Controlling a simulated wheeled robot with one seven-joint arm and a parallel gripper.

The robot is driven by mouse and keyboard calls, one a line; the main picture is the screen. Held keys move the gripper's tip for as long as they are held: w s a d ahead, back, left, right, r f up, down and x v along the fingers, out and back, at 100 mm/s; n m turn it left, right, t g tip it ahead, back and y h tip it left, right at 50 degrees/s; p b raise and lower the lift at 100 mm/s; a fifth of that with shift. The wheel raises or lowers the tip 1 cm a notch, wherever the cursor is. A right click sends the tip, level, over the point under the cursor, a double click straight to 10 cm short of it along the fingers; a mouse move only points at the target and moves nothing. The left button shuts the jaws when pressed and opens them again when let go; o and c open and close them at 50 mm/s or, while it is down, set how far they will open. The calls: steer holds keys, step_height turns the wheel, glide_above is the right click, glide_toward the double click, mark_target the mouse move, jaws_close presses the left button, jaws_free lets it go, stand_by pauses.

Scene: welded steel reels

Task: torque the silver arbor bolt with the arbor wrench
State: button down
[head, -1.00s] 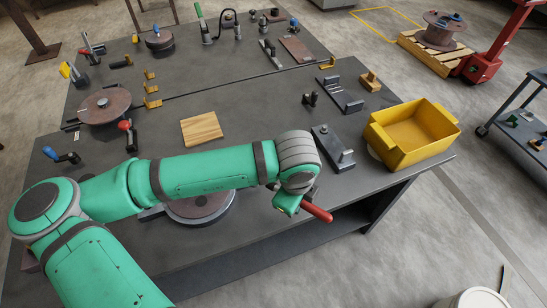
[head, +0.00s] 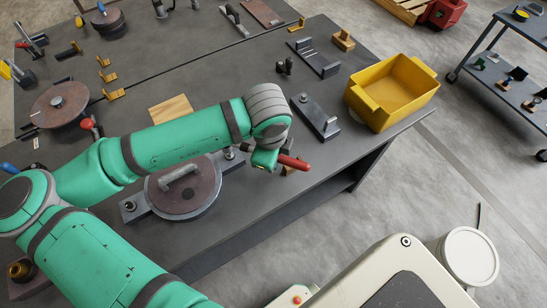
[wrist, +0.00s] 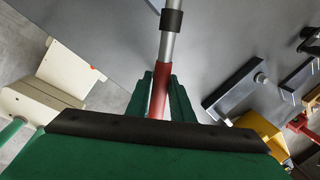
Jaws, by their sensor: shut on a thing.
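My gripper (wrist: 162,88) is shut on the red handle (wrist: 159,92) of a wrench, which has a silver shaft (wrist: 169,45) with a dark collar. In the head view my gripper (head: 270,158) is over the table's front edge, with the red handle (head: 293,162) sticking out to the right. A brown reel disc (head: 183,187) with a grey bar handle sits in a grey fixture to the left, below my arm. Dark-ringed bolt heads show at the fixture's left end (head: 129,206) and right end (head: 229,153). I cannot tell which is the silver arbor bolt. The wrench's working end is out of view.
A yellow bin (head: 393,92) stands at the table's right corner, beside a dark bracket plate (head: 316,118). A wooden block (head: 171,108) lies behind my arm. Another reel (head: 60,106) is at the left. A white bucket (head: 468,256) stands on the floor.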

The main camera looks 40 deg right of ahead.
steer(key=w+d+n+y, duration=0.1)
steer(key=w+d+n, duration=0.1)
steer(key=w+n, duration=0.6)
steer(key=w+d+n+y, duration=0.1)
steer(key=w+d+n, duration=0.1)
steer(key=w+n, duration=0.6)
steer(key=shift+w+d+f+t+y, duration=0.35)
steer(key=shift+w+d+t+y, duration=0.05)
steer(key=shift+w, duration=0.75)
steer(key=shift+f, duration=0.8)
stand_by(0.5)
steer(key=shift+f, duration=0.5)
stand_by(0.4)
steer(key=shift+f, duration=0.1)
stand_by(0.4)
